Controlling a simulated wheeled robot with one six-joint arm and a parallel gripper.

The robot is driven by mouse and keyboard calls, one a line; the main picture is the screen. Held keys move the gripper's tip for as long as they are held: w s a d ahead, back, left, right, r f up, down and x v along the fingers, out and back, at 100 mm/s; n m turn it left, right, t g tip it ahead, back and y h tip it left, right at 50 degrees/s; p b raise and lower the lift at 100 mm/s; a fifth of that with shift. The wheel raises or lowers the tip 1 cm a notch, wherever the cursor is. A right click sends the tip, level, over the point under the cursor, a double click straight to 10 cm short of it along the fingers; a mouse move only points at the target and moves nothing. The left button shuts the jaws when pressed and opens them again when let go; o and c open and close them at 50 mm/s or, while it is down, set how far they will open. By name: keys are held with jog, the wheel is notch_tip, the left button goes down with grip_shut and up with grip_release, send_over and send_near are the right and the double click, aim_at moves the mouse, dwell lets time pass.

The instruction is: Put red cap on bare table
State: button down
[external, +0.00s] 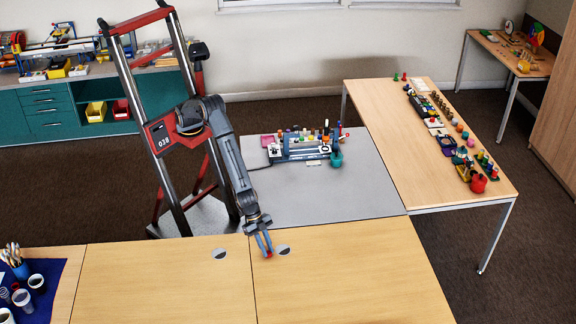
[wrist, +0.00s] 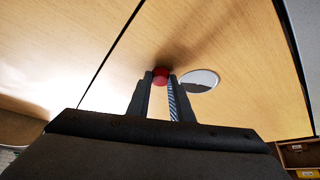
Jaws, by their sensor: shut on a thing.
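The red cap (wrist: 160,75) is between the fingertips of my gripper (wrist: 161,82) in the wrist view. My gripper (external: 265,246) is shut on it, close over the near wooden table (external: 340,284). A small bit of the red cap (external: 269,256) shows at the fingertips in the external view. The fingers hide part of the cap. I cannot tell whether the cap touches the table top.
A round grey-and-white disc (wrist: 201,80) lies on the table right beside the fingers. A second disc (external: 219,254) lies further left. A seam (wrist: 112,52) crosses the table. The wood around is bare. A grey table (external: 330,190) with a device (external: 302,147) stands behind.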

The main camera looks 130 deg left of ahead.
jog(key=shift+f, duration=0.15)
jog(key=c, duration=1.7)
grip_release()
jog(key=shift+o, duration=0.2)
